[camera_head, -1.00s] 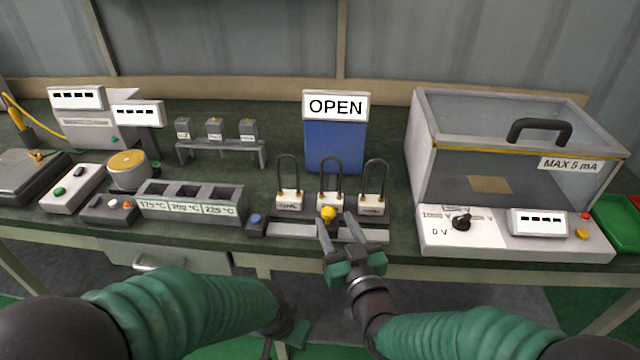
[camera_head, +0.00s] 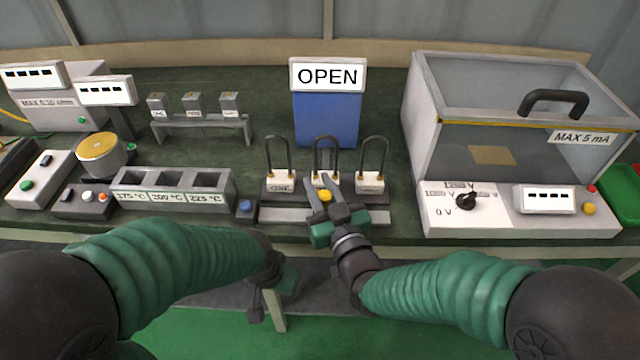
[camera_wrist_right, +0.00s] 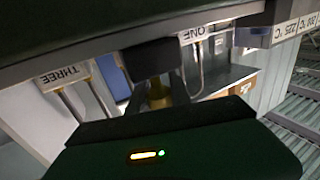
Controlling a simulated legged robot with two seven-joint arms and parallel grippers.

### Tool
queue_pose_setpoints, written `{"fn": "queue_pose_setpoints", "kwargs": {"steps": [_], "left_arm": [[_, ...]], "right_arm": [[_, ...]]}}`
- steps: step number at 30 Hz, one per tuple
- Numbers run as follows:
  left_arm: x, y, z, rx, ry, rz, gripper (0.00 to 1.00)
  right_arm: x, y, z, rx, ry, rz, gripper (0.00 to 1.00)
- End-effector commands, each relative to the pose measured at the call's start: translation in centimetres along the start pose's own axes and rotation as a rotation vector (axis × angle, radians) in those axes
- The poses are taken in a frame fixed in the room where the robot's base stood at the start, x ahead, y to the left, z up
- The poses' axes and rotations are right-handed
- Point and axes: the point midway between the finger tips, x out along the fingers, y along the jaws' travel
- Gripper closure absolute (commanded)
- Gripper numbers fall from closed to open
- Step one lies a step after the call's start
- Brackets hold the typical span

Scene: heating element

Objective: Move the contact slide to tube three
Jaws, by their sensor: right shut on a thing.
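The contact slide's yellow knob (camera_head: 325,195) stands at the rail (camera_head: 288,215), in front of the middle of three U-shaped tubes. The knob also shows in the wrist view (camera_wrist_right: 158,92), below a dark block. My right gripper (camera_head: 323,188) is shut on the knob. Tube three (camera_head: 371,181) is the right-hand tube, and its label reads THREE in the wrist view (camera_wrist_right: 62,78). Tube one (camera_head: 280,183) is at the left; its ONE label (camera_wrist_right: 192,36) shows too. The middle tube's label is mostly hidden. My left gripper (camera_head: 268,300) hangs below the bench edge; its jaws are unclear.
A blue OPEN sign (camera_head: 327,118) stands behind the tubes. A clear-lidded tester (camera_head: 455,205) is at the right, beyond a bench gap. A blue button (camera_head: 246,208) and a heater block (camera_head: 172,200) are left of the rail.

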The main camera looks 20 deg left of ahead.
Motion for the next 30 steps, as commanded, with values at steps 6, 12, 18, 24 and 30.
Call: {"fn": "queue_pose_setpoints", "kwargs": {"steps": [6,12,18,24,30], "left_arm": [[0.01,-0.02,0.00,-0.001,0.000,0.000,1.00],[0.01,-0.01,0.00,0.000,0.000,0.000,1.00],[0.01,-0.01,0.00,0.000,0.000,0.000,1.00],[0.00,-0.02,0.00,-0.001,0.000,0.000,1.00],[0.00,-0.02,-0.01,0.000,0.000,0.000,1.00]], "right_arm": [[0.06,0.23,0.01,0.000,0.000,0.004,1.00],[0.05,0.27,-0.02,0.001,0.001,0.004,1.00],[0.06,0.27,-0.03,0.001,0.001,0.005,1.00],[0.07,0.28,-0.05,0.001,0.002,0.005,1.00],[0.07,0.29,-0.06,0.000,0.002,0.005,1.00]]}}
